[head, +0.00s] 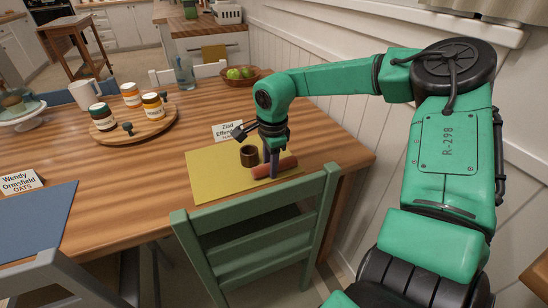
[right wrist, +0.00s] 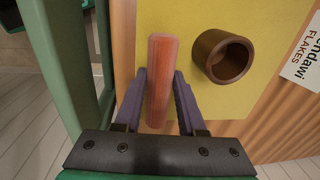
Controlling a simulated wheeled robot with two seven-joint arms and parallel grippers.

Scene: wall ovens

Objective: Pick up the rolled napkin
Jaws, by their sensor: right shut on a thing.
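The rolled napkin (head: 288,165) is an orange-red roll lying on the yellow placemat (head: 210,182). In the right wrist view the napkin (right wrist: 161,70) runs lengthwise between the two fingers. My right gripper (head: 270,172) points down over the roll, with a finger on each side, and is shut on it. Its fingertips also show in the right wrist view (right wrist: 160,76). The roll appears to rest at mat level; whether it is slightly raised I cannot tell. My left gripper is not in view.
A brown ring-shaped holder (head: 249,155) stands close beside the roll, and a name card (head: 227,131) stands behind. A green chair (head: 262,228) is tucked at the near table edge. A round wooden board (head: 135,128) with jars sits left; bare table lies between.

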